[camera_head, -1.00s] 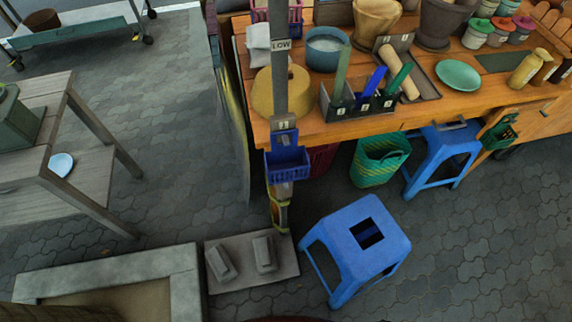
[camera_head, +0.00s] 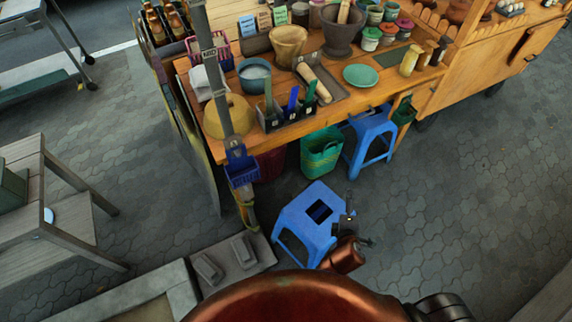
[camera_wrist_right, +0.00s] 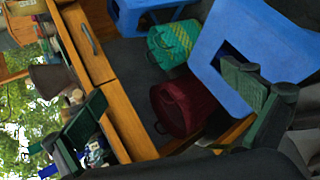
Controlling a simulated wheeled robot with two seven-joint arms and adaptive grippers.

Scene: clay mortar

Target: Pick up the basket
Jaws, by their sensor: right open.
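A green woven basket (camera_head: 321,150) stands on the paving under the front edge of the wooden stall table; it also shows in the right wrist view (camera_wrist_right: 172,45). Beside it is a dark red basket (camera_wrist_right: 182,107), mostly hidden under the table in the head view (camera_head: 270,164). A small blue basket (camera_head: 241,172) hangs on the grey pole. My right gripper (camera_head: 357,228) is near the right side of the blue stool, short of the baskets. In the right wrist view its fingers (camera_wrist_right: 165,92) are apart with nothing between them. My left gripper is not in view.
A blue stool (camera_head: 306,222) stands in front of the green basket, and another blue stool (camera_head: 370,137) stands to its right. The table (camera_head: 345,108) overhangs the baskets. A grey slab (camera_head: 232,262) lies at the pole's foot. Paving at the right is open.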

